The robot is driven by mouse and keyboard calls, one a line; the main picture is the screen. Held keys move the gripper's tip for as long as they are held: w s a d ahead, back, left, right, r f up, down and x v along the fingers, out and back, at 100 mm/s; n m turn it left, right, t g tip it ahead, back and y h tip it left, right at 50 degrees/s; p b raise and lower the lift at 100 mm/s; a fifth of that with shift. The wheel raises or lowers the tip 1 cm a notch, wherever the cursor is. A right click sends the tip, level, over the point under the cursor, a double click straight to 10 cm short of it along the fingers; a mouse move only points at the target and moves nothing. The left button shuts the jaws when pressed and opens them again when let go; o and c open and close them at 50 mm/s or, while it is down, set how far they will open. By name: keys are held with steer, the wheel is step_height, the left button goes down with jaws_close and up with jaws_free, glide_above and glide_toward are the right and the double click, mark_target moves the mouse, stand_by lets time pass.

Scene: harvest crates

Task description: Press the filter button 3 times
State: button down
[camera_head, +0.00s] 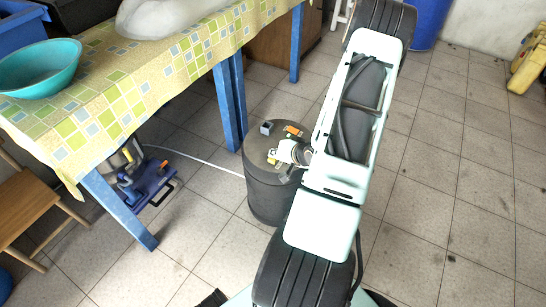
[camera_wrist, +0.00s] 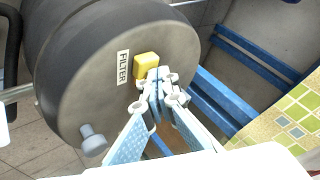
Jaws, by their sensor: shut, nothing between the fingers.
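A dark grey drum (camera_head: 270,192) stands upright on the tiled floor, with controls on its top. In the wrist view a yellow button (camera_wrist: 145,65) sits on the drum top (camera_wrist: 75,85) beside a white label reading FILTER (camera_wrist: 123,68). My gripper (camera_wrist: 157,77) is shut and empty, its fingertips at the lower right edge of the yellow button. I cannot tell whether they touch it or whether it is pressed in. In the head view my gripper (camera_head: 280,155) is low over the drum top and partly covers it.
A table with a checked cloth (camera_head: 120,95) and blue legs (camera_head: 228,92) stands left of the drum. A white cable (camera_head: 190,158) runs along the floor. Open floor lies right.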

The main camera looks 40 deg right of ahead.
steer(key=shift+r+p, duration=0.55)
steer(key=shift+r, duration=0.15)
step_height(320, 180, up, 5)
steer(key=p, duration=0.4)
stand_by(1.8)
